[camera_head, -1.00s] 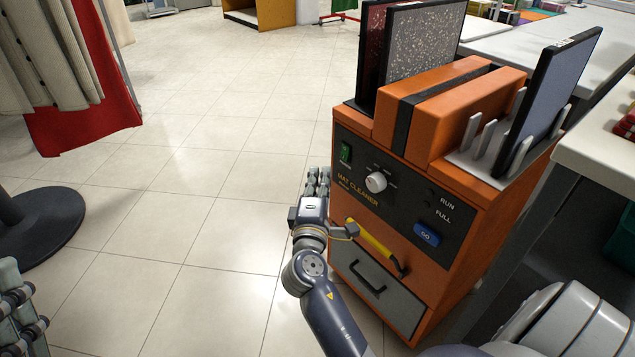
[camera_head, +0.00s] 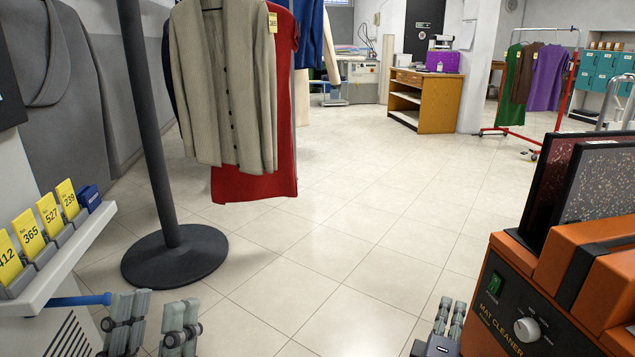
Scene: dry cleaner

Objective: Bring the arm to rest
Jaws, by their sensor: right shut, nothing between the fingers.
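My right gripper (camera_head: 450,316) shows at the bottom edge, just left of the orange mat cleaner (camera_head: 503,325). Its fingers are together with nothing between them. Most of the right arm is out of view. My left gripper (camera_head: 152,322) is at the bottom left. Its two fingers stand apart, with bare floor showing between them, and it holds nothing.
A shelf (camera_head: 62,252) with yellow number tags (camera_head: 50,215) is at the left. A stand with a round black base (camera_head: 175,258) and hanging clothes (camera_head: 225,90) stands beyond my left gripper. The tiled floor (camera_head: 340,240) in the middle is clear.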

